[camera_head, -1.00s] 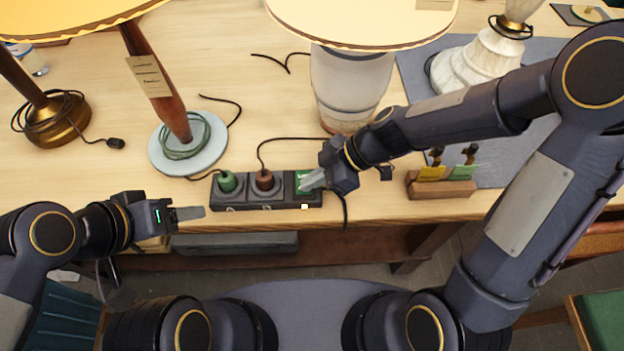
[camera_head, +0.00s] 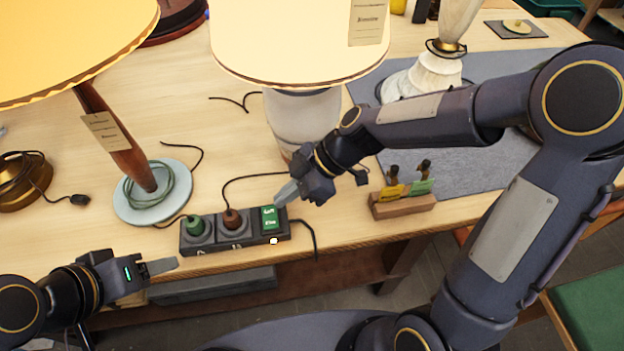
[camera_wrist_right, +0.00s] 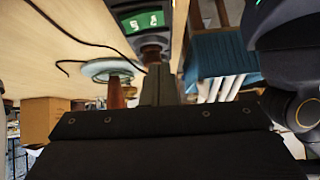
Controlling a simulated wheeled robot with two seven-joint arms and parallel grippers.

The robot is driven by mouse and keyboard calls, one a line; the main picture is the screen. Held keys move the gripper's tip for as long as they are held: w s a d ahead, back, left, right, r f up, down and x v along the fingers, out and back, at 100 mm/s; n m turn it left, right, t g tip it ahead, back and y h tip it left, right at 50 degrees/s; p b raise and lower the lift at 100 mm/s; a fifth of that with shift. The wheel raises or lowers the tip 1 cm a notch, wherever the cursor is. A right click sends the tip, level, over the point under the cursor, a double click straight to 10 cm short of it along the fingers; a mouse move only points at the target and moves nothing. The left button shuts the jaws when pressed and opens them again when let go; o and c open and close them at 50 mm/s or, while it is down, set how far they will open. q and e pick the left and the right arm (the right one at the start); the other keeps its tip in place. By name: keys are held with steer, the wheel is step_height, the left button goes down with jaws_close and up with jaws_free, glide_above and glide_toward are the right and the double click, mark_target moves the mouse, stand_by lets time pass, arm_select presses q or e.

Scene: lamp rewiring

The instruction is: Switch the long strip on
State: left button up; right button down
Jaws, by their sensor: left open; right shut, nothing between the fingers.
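The long black power strip (camera_head: 236,236) lies along the table's front edge. A green plug (camera_head: 194,225) and a brown plug (camera_head: 231,219) sit in its sockets. A green labelled panel (camera_head: 270,218) is at its right end, and a small lit spot (camera_head: 274,241) shows on its front side below the panel. The panel also shows in the right wrist view (camera_wrist_right: 143,21). My right gripper (camera_head: 287,192) is shut and empty, just above and right of the panel. My left gripper (camera_head: 162,266) is open and empty, in front of the strip's left end.
A lamp with a round pale base (camera_head: 150,205) stands left behind the strip. A large white lamp (camera_head: 300,120) stands behind it. A wooden block with tags (camera_head: 402,204) is to the right. Black cords lie around the strip.

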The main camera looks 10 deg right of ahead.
steer(key=v, duration=0.7)
steer(key=shift+s+b, duration=0.3)
steer(key=shift+b, duration=0.1)
steer(key=shift+a, duration=0.1)
steer(key=s+d+m+t+h, duration=0.5)
steer(key=s+d+m, duration=0.8)
steer(key=m, duration=0.6)
steer(key=shift+s+m+t, duration=0.2)
steer(key=shift+m+t, duration=0.1)
steer(key=shift+t, duration=0.2)
steer(key=shift+r, duration=0.1)
stand_by(1.5)
